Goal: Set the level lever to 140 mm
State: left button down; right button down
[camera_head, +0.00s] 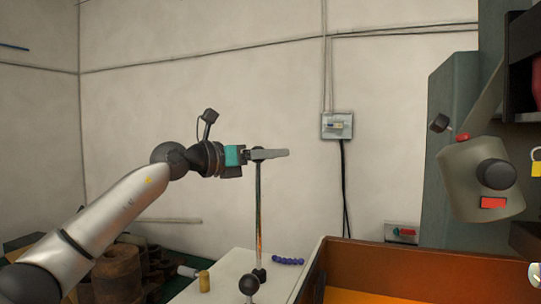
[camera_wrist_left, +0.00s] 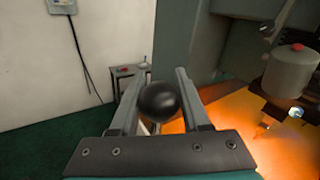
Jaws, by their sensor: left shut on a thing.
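My left gripper (camera_head: 272,154) is at the top of a thin upright rod (camera_head: 258,205) in the head view, its fingers level and pointing right. In the left wrist view my gripper (camera_wrist_left: 160,75) has a round black knob (camera_wrist_left: 159,102) between its two fingers, and it is shut on it. The rod, which looks like the level lever, stands on a dark foot at the pale table's edge and has an orange-lit stretch low down. I cannot read any millimetre scale. My right gripper is not in view.
A second black knob (camera_head: 249,285) stands at the front of the pale table (camera_head: 222,283). A blue beaded object (camera_head: 288,261) and a tan cylinder (camera_head: 204,281) are near the rod. An orange-floored tray (camera_head: 315,272) lies right, below a grey machine head (camera_head: 465,190). Brown cylinders (camera_head: 118,268) stand left.

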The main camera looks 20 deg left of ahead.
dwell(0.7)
pick_arm(q)
notch_tip(320, 180, down, 6)
jog(key=b, duration=0.3)
jog(key=shift+c, duration=1.9)
grip_release()
jog(key=shift+s+b, duration=0.1)
jog(key=shift+b, duration=0.2)
jog(key=b+v, duration=0.6)
jog(key=v, duration=0.9)
